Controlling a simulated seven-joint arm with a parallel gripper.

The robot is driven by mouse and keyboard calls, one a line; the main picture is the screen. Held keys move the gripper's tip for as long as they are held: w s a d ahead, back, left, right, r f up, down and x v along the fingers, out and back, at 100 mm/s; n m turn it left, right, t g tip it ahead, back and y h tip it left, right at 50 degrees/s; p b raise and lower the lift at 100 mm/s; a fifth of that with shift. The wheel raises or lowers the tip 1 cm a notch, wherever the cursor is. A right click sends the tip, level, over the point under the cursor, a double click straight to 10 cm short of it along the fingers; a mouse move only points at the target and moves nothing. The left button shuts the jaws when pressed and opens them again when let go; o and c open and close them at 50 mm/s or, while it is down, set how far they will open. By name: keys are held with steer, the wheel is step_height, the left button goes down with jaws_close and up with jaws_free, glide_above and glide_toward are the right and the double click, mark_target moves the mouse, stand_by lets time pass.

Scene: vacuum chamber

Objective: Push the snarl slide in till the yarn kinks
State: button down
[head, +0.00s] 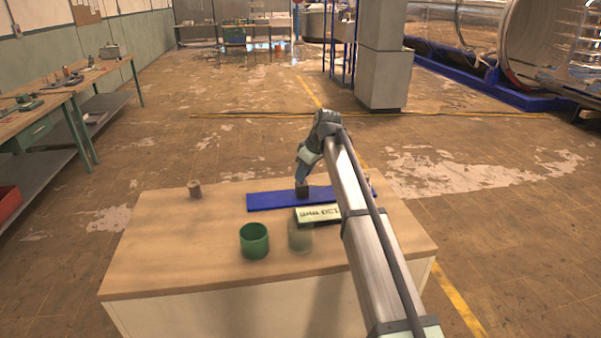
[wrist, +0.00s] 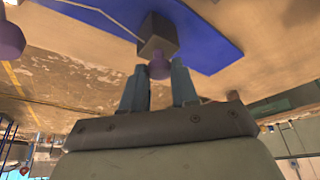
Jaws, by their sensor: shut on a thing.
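A long blue board (head: 270,202) lies on the table. A dark square block (head: 302,191), which I take for the snarl slide, stands on it under my gripper (head: 302,182). In the wrist view the block (wrist: 158,35) has a purple knob (wrist: 159,69), and the fingers of my gripper (wrist: 159,83) are shut on that knob. A thin pale line, seemingly the yarn (wrist: 108,17), runs over the blue board to the block with a bend in it; I cannot tell whether it is kinked. Another purple knob (wrist: 10,38) shows at the left edge.
A sign with dark lettering (head: 318,214) stands in front of the board. A green cup (head: 254,240) and a pale greenish cup (head: 300,236) stand nearer. A small brown cylinder (head: 194,189) stands at the left. The left of the tabletop (head: 165,245) is clear.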

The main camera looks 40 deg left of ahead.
steer(key=c, duration=0.9)
jaws_free()
steer(key=shift+o, duration=0.2)
steer(key=v, duration=1.4)
steer(key=shift+f, duration=0.15)
